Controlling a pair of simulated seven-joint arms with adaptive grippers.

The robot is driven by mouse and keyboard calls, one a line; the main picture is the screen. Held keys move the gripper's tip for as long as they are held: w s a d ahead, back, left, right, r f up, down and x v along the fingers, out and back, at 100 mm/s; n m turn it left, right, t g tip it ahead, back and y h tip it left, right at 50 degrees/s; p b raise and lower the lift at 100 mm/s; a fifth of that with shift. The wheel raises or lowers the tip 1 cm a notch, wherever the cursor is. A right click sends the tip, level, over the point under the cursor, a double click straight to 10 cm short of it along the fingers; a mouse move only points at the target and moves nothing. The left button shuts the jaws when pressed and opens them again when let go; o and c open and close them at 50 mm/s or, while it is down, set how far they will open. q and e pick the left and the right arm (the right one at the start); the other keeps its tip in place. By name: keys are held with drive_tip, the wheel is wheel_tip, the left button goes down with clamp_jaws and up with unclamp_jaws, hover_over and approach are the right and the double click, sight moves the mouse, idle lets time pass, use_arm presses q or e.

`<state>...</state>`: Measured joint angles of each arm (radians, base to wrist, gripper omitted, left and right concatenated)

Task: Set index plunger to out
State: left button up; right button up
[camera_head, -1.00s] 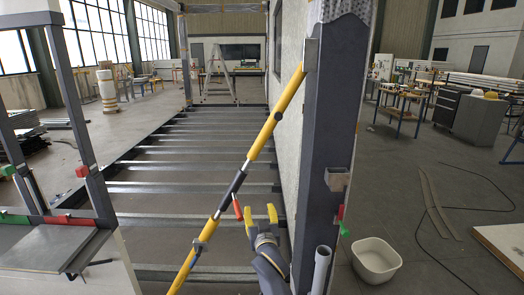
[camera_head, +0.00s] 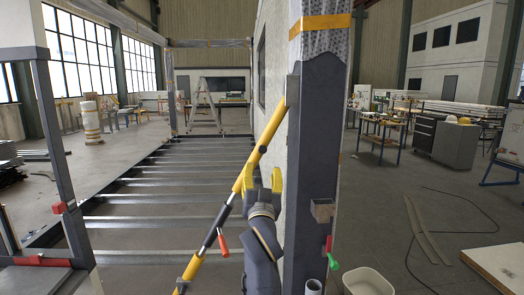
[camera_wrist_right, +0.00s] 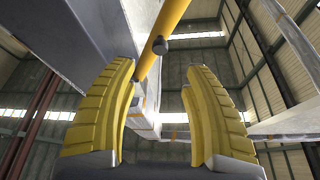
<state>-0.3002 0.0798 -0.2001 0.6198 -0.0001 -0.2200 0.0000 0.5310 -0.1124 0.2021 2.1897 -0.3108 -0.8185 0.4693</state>
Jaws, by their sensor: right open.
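A yellow telescopic brace (camera_head: 270,130) runs diagonally down from a dark post. A small dark knob (camera_head: 262,149), which looks like the index plunger, sits on its upper yellow tube. In the right wrist view the knob (camera_wrist_right: 160,46) shows beyond and above the fingertips, roughly centred between them. Whether it is in or out cannot be told. My right gripper (camera_head: 263,180) has yellow fingers spread apart, empty, below the knob in the head view. In the right wrist view its fingers (camera_wrist_right: 160,78) frame the tube without visible contact. My left gripper is out of view.
The dark post (camera_head: 319,150) stands close to the right of my right arm, with a green lever (camera_head: 332,261) low on it. A red handle (camera_head: 222,244) sticks out from the lower brace. A white tub (camera_head: 367,282) is on the floor.

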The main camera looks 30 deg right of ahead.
sight(262, 151)
drive_tip(key=x, duration=1.1)
drive_tip(key=shift+w+d+r, duration=0.2)
drive_tip(key=shift+w, duration=0.1)
